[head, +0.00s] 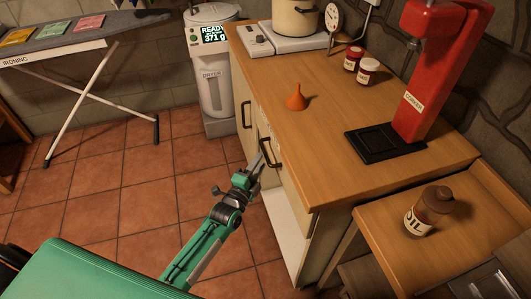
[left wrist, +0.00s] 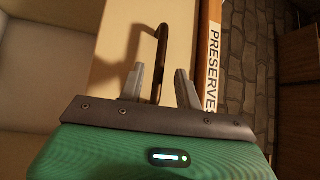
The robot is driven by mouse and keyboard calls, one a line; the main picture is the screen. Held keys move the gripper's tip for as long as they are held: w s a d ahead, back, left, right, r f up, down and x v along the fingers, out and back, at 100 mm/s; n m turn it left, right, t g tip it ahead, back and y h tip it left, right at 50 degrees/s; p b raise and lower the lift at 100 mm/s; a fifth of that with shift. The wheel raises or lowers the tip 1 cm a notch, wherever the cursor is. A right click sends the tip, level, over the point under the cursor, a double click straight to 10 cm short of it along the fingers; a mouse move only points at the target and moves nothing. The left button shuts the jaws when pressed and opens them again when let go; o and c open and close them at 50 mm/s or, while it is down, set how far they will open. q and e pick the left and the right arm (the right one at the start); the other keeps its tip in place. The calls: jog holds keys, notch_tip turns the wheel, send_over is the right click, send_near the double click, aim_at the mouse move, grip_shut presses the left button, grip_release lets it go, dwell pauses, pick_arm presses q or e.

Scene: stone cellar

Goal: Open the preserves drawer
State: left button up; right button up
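The preserves drawer has a pale cream front (left wrist: 122,40) and a dark bar handle (left wrist: 162,38). Its PRESERVES label (left wrist: 212,68) is on the wooden edge beside it in the left wrist view. In the head view the handle (head: 268,150) is on the near part of the wooden counter's front, and the drawer looks shut. My left gripper (head: 259,164) is at this handle. In the left wrist view its two fingers (left wrist: 160,70) stand apart, one on each side of the handle, with the bar closer to the left finger. My right gripper is not in view.
An oil bottle (head: 430,212) stands at right.

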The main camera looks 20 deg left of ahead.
aim_at(266, 153)
pick_arm(q)
jog(key=shift+x, duration=2.65)
grip_shut()
